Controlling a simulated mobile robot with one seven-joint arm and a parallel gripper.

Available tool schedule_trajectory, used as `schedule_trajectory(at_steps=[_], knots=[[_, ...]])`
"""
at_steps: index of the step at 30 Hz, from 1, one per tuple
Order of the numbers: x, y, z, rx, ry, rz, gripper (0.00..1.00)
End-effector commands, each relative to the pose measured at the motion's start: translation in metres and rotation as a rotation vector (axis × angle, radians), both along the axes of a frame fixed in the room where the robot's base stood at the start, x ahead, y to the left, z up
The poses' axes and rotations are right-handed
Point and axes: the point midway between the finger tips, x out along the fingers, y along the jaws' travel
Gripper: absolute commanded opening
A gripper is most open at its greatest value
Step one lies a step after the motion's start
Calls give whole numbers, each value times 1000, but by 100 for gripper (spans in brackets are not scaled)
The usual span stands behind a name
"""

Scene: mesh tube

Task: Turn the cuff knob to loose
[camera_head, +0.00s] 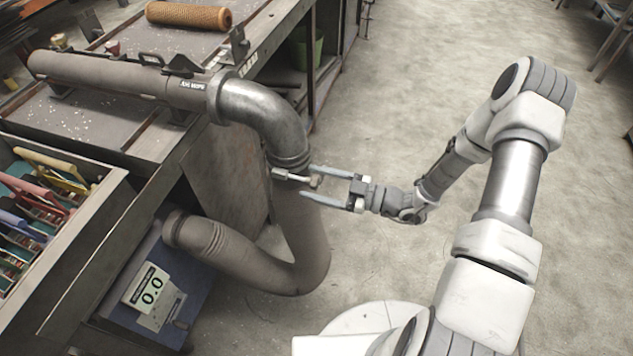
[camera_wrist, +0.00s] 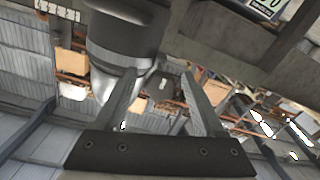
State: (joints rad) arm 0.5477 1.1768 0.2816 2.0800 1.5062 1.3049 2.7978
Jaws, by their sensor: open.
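The cuff (camera_head: 284,174) is a bright metal band around the joint between the shiny pipe elbow (camera_head: 258,105) and the grey hose (camera_head: 300,240). Its small pale knob (camera_head: 316,182) sticks out on the right side of the band. My gripper (camera_head: 306,181) comes in from the right with its two long fingers apart, one above and one below the knob. I cannot tell whether either finger touches it. In the wrist view, the open fingers (camera_wrist: 163,76) reach towards the pipe joint (camera_wrist: 125,45), with a small grey piece between them that may be the knob.
A metal workbench (camera_head: 90,125) carries the horizontal pipe (camera_head: 120,75) and an orange mesh tube (camera_head: 188,16). A tray of coloured tools (camera_head: 40,195) stands at the left. A meter reading 0.0 (camera_head: 152,290) sits on a low shelf.

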Motion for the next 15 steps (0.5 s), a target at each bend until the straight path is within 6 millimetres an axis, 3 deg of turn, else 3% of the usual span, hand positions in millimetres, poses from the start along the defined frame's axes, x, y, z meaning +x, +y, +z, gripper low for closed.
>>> schedule_trajectory(at_steps=[4,15], knots=[[0,0,0,0,0,0,67],[0,-1,0,0,0,0,1]])
